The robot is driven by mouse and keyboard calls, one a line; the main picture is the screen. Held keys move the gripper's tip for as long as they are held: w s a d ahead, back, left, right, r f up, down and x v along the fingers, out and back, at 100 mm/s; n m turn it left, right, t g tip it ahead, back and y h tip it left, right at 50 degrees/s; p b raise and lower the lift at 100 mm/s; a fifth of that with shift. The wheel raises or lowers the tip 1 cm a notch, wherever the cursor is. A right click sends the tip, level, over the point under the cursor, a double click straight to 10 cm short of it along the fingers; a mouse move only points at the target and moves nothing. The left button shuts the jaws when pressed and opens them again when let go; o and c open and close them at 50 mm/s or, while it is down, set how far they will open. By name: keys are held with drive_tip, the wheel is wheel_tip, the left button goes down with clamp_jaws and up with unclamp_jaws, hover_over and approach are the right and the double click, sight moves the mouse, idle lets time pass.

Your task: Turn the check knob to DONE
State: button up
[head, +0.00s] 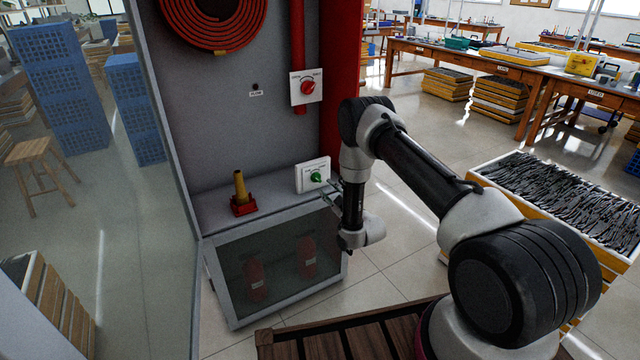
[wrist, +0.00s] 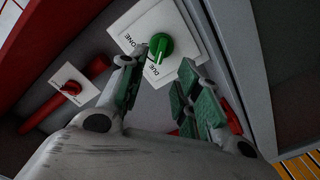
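The check knob (head: 316,177) is green and sits on a white plate (head: 303,180) on the grey ledge of the cabinet. In the wrist view the knob (wrist: 160,47) has a white line, and the words DUE and DONE are printed on the plate. I cannot tell exactly which word the line points to. My gripper (wrist: 157,70) is open, its two fingers apart with nothing between the pads. The knob lies just beyond the fingertips, nearer the left one; I cannot tell if that finger touches it. In the head view my gripper (head: 328,201) is beside the plate.
A red knob on a white plate (head: 306,87) is on the cabinet's back wall by a red pipe. A brass nozzle (head: 240,187) on a red base stands left on the ledge. Fire extinguishers (head: 256,279) show behind the lower panel. The glass door (head: 110,200) stands open at left.

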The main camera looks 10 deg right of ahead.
sight(318, 180)
drive_tip(key=x, duration=0.7)
drive_tip(key=shift+w, duration=0.3)
clamp_jaws()
